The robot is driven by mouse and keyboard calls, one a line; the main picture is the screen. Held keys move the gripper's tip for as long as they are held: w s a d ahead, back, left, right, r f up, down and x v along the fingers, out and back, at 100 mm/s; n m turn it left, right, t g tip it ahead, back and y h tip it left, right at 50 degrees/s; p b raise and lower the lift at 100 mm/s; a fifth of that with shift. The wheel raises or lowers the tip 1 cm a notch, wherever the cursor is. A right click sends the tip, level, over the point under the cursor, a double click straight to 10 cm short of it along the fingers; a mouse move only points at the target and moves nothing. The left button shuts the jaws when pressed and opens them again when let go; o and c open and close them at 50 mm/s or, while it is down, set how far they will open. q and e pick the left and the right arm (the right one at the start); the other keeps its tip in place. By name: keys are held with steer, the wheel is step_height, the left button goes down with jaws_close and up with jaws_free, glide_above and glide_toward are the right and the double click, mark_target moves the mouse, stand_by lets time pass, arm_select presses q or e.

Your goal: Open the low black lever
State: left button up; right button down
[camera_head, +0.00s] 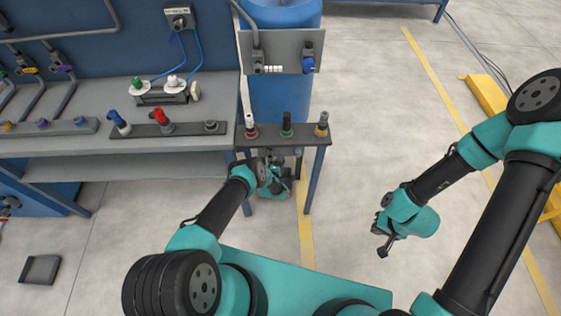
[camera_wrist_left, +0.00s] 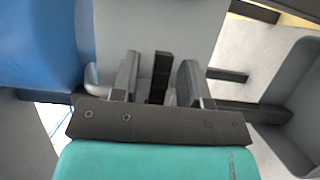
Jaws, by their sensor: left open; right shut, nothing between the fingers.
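A black lever (camera_wrist_left: 160,76) shows in the left wrist view as an upright dark bar. My left gripper (camera_wrist_left: 157,62) is open, with one grey finger on each side of the lever and narrow gaps between. In the head view my left gripper (camera_head: 280,160) reaches in beneath the small side shelf, partly hidden by its edge and my wrist; I cannot make out the lever clearly there. My right gripper (camera_head: 385,240) is shut and empty above the floor, well to the right.
The side shelf (camera_head: 268,139) carries red-, green- and orange-marked fittings, and its leg (camera_head: 317,180) stands right of my left gripper. A blue barrel (camera_head: 280,98) stands behind. A workbench (camera_head: 90,154) is at left. Floor is clear around my right gripper.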

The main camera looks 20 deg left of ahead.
arm_select(q)
steer(key=shift+w, duration=0.1)
jaws_close()
stand_by(0.4)
